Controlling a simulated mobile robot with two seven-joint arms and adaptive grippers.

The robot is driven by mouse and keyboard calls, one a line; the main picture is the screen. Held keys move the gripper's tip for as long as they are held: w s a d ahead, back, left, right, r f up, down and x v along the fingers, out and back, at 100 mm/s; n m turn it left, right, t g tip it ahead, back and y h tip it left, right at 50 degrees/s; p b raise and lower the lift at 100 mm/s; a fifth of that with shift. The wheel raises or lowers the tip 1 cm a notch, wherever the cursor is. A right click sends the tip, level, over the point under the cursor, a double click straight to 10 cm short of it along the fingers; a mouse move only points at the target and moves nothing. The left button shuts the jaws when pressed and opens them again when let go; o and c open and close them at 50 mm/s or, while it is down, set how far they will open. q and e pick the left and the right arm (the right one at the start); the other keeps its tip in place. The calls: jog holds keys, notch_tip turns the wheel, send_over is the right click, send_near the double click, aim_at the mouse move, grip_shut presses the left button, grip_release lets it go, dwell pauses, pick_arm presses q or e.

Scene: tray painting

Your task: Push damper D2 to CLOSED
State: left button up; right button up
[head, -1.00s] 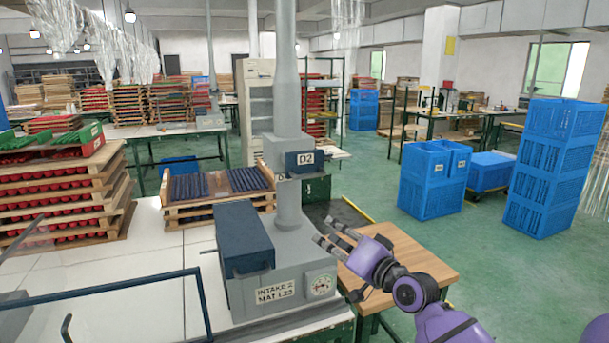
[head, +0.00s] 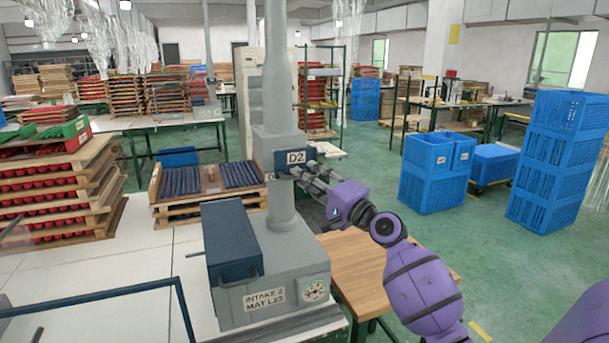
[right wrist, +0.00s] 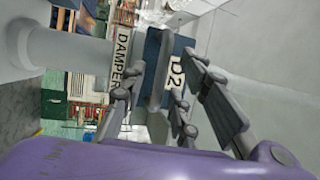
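The D2 damper piece is a dark blue block with a white D2 label (head: 295,157) on the side of the grey duct (head: 281,110). In the right wrist view the D2 label (right wrist: 175,71) and a blue plate (right wrist: 155,62) show between the fingers, beside a white DAMPER label (right wrist: 122,52). My right gripper (head: 312,176) is at the block's lower right in the head view; its fingers stand apart around the blue plate in the right wrist view (right wrist: 165,105). Whether they touch it I cannot tell. My left gripper is not in view.
The duct rises from a grey machine (head: 285,275) marked INTAKE 2 MAT L23, with a dark blue box (head: 232,245) on it. A wooden table (head: 365,280) stands below my right arm. Blue crates (head: 432,175) stand on the floor to the right. A rack of blue items (head: 160,205) is left of the duct.

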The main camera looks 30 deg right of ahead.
jog(key=shift+x, duration=0.9)
grip_shut()
